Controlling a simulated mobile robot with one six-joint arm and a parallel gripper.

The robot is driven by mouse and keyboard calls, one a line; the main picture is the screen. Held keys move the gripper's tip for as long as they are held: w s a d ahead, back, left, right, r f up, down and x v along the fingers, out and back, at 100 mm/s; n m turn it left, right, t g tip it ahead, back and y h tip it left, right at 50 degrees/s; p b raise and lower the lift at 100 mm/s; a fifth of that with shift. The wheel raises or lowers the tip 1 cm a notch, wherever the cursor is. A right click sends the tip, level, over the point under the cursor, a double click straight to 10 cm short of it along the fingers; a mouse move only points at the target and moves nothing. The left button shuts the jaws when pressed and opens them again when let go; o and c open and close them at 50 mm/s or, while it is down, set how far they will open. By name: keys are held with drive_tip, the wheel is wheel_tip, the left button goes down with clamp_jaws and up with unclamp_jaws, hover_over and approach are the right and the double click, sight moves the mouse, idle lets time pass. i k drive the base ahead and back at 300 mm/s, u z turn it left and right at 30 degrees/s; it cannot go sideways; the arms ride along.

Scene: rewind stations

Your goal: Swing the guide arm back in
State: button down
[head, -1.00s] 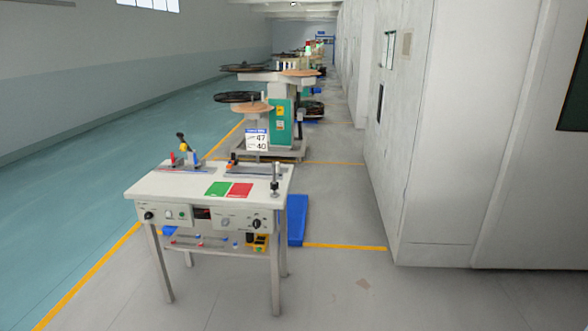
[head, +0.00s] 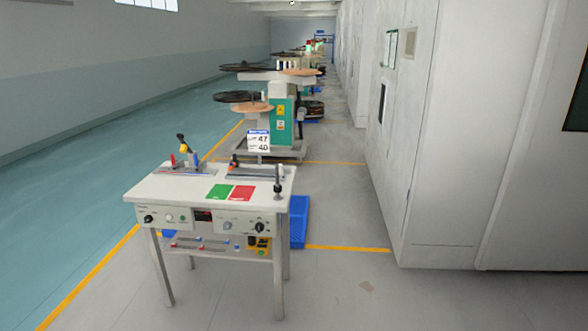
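A rewind station, a light grey table (head: 165,187) on legs, stands left of the middle in the head view. On its top are a clamp-like fixture with a black-tipped yellow lever (head: 183,143), a second rail fixture (head: 255,172) and a short dark upright post (head: 278,184) at the right edge. I cannot tell at this size which part is the guide arm or how it is turned. Behind stands a green and grey rewinding machine (head: 283,118) with black and tan discs. My gripper is not in view.
The table has a green pad (head: 219,191), a red pad (head: 242,193) and a front panel with knobs (head: 211,218). A blue bin or pallet (head: 299,222) is on the floor behind its right leg. Grey cabinets (head: 440,130) line the right. The floor between is clear.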

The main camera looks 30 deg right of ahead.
sight(281, 167)
drive_tip(key=i, duration=0.9)
drive_tip(key=u, duration=0.05)
